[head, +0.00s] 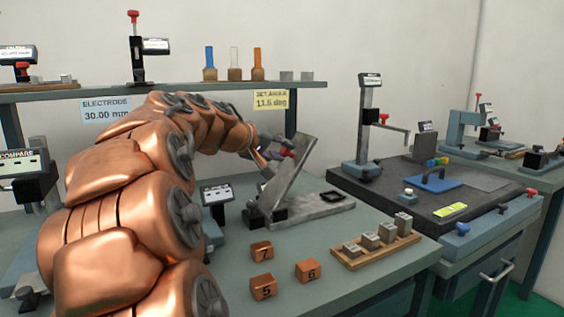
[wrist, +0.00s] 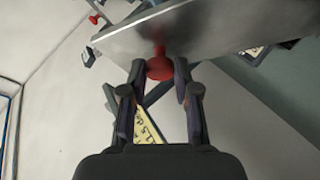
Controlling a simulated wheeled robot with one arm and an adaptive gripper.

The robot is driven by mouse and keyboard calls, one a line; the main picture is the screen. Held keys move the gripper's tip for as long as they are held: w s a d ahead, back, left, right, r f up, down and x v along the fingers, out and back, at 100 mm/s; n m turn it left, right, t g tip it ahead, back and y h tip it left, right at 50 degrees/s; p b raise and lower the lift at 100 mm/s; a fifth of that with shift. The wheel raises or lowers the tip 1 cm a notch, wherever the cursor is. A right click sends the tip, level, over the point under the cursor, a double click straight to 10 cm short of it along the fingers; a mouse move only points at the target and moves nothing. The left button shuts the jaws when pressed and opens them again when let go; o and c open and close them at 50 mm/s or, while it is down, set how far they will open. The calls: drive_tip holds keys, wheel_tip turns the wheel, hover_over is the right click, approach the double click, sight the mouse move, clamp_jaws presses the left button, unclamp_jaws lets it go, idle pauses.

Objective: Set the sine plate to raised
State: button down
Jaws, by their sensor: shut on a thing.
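The sine plate (head: 292,180) stands on the bench, a grey metal plate tilted steeply up from its flat base (head: 310,207). A red knob (head: 287,153) sits on the left side of the tilted plate, near its upper end. My gripper (head: 268,156) reaches it from the left and is shut on the red knob. In the wrist view the red knob (wrist: 160,66) lies between the two fingertips (wrist: 160,78), under the plate's broad face (wrist: 200,28). My arm hides part of the bench behind it.
Orange numbered blocks (head: 263,288) lie on the bench in front. A wooden tray (head: 376,252) of metal blocks stands right of them. A small display (head: 217,194) is left of the sine plate. A shelf (head: 190,89) and a "SET ANGLE 11.5 deg" sign (head: 271,99) are behind.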

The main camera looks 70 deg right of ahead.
drive_tip(key=shift+w+a+r+h, duration=0.1)
drive_tip(key=shift+w+a+h, duration=0.2)
drive_tip(key=shift+w+a, duration=0.05)
idle(0.3)
drive_tip(key=c, duration=0.9)
unclamp_jaws()
drive_tip(key=shift+o, duration=0.2)
drive_tip(key=v, duration=1.2)
drive_tip(key=shift+w, duration=0.15)
